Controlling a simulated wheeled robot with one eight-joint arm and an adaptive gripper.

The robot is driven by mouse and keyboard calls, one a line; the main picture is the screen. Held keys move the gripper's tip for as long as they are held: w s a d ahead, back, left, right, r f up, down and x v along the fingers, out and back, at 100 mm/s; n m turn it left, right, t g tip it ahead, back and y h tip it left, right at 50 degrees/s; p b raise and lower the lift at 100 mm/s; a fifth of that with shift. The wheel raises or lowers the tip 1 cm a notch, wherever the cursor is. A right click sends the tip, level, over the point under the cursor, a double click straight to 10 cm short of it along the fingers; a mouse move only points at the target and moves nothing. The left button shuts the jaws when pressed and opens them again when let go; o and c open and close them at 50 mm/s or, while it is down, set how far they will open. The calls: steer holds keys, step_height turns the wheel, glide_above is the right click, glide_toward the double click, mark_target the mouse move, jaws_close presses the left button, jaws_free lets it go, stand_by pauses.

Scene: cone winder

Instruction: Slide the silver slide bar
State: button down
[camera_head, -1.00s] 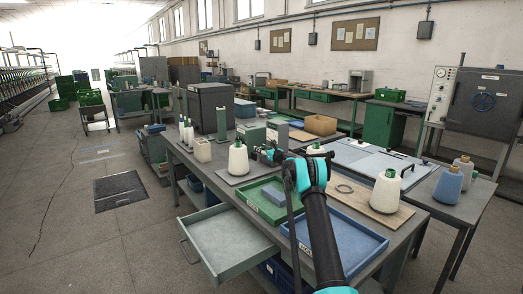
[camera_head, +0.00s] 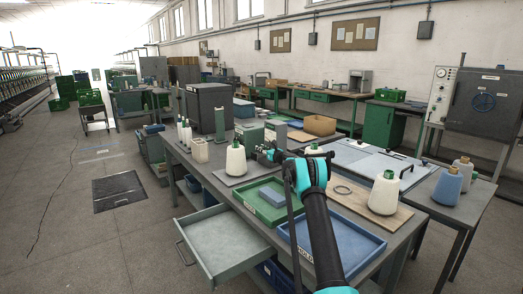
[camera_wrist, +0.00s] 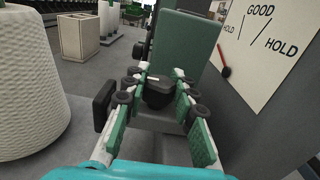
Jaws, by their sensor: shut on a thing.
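In the wrist view my gripper (camera_wrist: 162,84) has its green-padded fingers on either side of a dark block or knob (camera_wrist: 158,93), closed on it. The block is in front of a grey-green box-shaped unit (camera_wrist: 185,45). A small pale piece shows just behind the block; I cannot tell whether it is part of the silver slide bar. No full length of a silver bar is visible.
A white yarn cone (camera_head: 236,160) stands left of my gripper and fills the left of the wrist view (camera_wrist: 28,85). Green (camera_head: 240,197) and blue (camera_head: 370,252) trays lie nearer.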

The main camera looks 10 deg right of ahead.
steer(key=c, duration=1.2)
jaws_free()
steer(key=shift+d, duration=0.3)
steer(key=v, duration=1.2)
